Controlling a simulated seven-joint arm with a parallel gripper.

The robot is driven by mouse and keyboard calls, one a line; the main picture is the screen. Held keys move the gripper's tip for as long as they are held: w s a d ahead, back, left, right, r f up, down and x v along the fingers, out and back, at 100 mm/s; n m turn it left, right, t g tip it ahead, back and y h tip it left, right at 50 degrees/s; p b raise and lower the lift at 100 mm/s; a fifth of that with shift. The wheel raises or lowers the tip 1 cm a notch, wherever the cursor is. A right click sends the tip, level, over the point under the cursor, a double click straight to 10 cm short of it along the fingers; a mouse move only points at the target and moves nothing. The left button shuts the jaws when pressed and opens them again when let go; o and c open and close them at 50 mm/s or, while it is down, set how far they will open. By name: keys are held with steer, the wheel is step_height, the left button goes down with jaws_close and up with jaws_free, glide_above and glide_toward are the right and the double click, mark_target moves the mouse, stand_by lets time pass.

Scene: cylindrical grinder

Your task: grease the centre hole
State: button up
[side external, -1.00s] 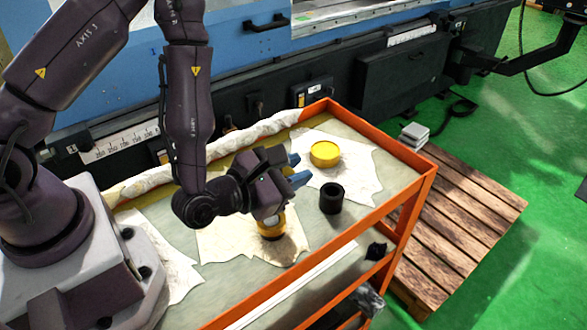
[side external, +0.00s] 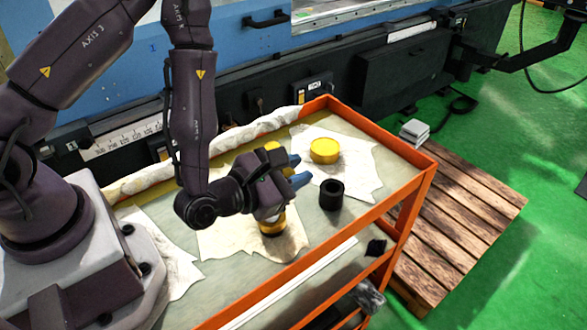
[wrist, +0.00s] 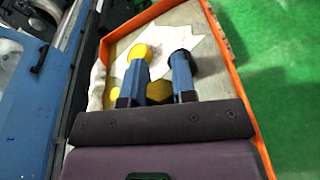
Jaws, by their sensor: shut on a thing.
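My gripper (side external: 297,170) is above the orange-framed cart, its blue fingers pointing right. In the wrist view the fingers (wrist: 158,75) stand apart with a yellow piece (wrist: 160,92) between them. I take this as the held thing, but its full shape is hidden. A round yellow tin or lid (side external: 325,150) sits on a pale cloth beyond the fingertips. An open black cylinder (side external: 332,195) stands upright in front of it. I cannot make out a centre hole.
The orange cart rim (side external: 405,150) encloses the tray top. A rolled white cloth (side external: 215,150) lies along its back edge. The blue and black grinder (side external: 390,85) stands behind. A wooden pallet (side external: 460,220) lies at the right on the green floor.

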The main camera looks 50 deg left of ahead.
steer(key=shift+d, duration=0.3)
steer(key=shift+a, duration=0.2)
steer(key=shift+a, duration=0.5)
steer(key=shift+d, duration=0.15)
steer(key=shift+d, duration=0.5)
steer(key=shift+a, duration=0.1)
steer(key=shift+a, duration=0.5)
steer(key=shift+d, duration=0.2)
